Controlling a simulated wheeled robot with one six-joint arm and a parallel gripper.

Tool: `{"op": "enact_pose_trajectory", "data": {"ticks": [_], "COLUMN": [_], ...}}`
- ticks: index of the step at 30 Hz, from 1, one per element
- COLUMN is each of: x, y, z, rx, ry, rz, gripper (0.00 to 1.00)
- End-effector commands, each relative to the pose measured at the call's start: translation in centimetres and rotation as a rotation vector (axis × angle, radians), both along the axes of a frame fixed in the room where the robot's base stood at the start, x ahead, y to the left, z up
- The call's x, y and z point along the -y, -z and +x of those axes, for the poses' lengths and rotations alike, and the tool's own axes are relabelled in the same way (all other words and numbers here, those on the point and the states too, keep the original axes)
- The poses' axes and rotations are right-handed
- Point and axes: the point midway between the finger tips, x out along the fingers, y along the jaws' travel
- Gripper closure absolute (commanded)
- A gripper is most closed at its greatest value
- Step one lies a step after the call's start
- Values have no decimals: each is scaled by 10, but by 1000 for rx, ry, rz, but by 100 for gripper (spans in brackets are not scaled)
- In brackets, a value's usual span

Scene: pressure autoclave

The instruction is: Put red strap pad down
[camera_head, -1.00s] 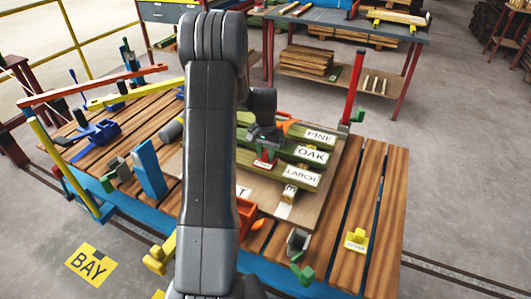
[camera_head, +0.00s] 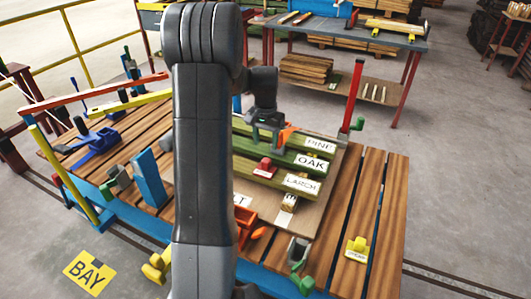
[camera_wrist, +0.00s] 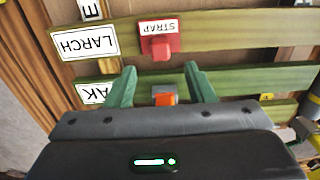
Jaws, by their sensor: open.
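The red strap pad (camera_head: 265,168), with a white STRAP label, rests on the green LARCH board (camera_head: 302,183). In the wrist view the pad (camera_wrist: 161,47) lies across that board, label facing up, a short way beyond my fingertips. My gripper (camera_head: 266,136) is above the boards, apart from the pad and behind it in the head view. In the wrist view its two green fingers (camera_wrist: 159,78) are spread with nothing held between them. The OAK board (camera_wrist: 240,80) passes beneath the fingers.
An orange piece (camera_wrist: 165,97) shows between my finger bases. A red upright post (camera_head: 355,95) stands at the table's back right. A yellow pad (camera_head: 357,248) and an orange-red holder (camera_head: 245,220) sit nearer the front. The right-hand table slats are mostly clear.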

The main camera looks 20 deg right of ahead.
Motion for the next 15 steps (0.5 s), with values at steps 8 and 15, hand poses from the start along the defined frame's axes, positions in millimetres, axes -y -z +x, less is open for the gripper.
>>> {"op": "enact_pose_trajectory", "data": {"ticks": [8,15], "x": [0,0], "y": [-27,-28], "z": [0,0], "rx": [0,0], "ry": [0,0], "rz": [0,0], "gripper": [52,52]}}
